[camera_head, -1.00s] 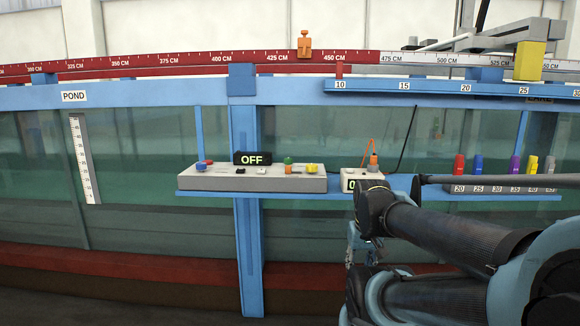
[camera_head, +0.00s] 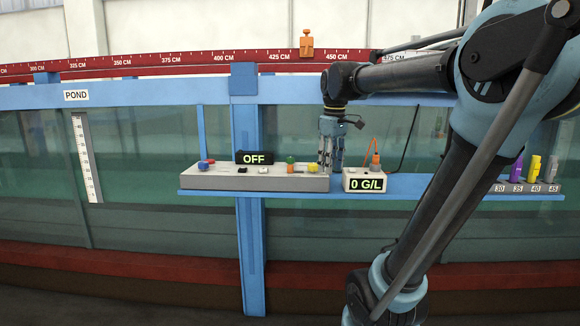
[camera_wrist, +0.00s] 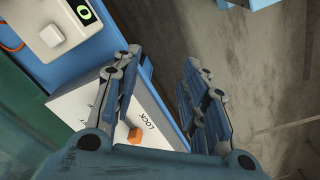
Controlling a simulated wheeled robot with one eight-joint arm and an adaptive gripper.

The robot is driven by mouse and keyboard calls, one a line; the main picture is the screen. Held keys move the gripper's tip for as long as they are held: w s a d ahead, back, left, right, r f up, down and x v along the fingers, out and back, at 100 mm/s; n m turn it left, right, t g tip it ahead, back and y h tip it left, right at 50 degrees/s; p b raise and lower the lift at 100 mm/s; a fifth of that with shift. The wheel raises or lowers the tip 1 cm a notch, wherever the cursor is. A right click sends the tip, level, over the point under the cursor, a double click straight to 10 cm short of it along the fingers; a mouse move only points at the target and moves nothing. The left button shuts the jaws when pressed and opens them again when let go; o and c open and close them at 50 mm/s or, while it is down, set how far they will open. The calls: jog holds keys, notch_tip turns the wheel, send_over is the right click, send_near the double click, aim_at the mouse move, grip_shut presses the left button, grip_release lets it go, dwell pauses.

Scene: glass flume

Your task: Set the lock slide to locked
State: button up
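The light grey control box (camera_head: 255,180) sits on the blue shelf in the head view, with several coloured controls on top. In the wrist view, an orange block (camera_wrist: 135,135), apparently the lock slide, stands on the box (camera_wrist: 85,105) beside the printed word LOCK. My left finger partly covers the box and its other lettering. My gripper (camera_head: 331,166) points down at the box's right end, close to the yellow knob (camera_head: 313,168). Its fingers are apart and empty in the wrist view (camera_wrist: 160,60). I cannot tell the slide's exact setting.
A small meter (camera_head: 365,182) reading 0 G/L stands just right of the box, with an orange-corded probe (camera_head: 375,160). A black OFF display (camera_head: 254,158) stands behind the box. Coloured markers (camera_head: 534,168) stand in a rack at right. The glass flume wall (camera_head: 150,145) rises behind.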

jog(key=w+a+r+n+g, duration=0.1)
jog(key=w+a+r+n, duration=0.7)
jog(key=w+a+r, duration=0.5)
jog(key=f, duration=1.7)
jog(key=shift+w+a+f, duration=0.1)
jog(key=shift+w+f, duration=0.1)
jog(key=shift+w, duration=0.05)
grip_shut()
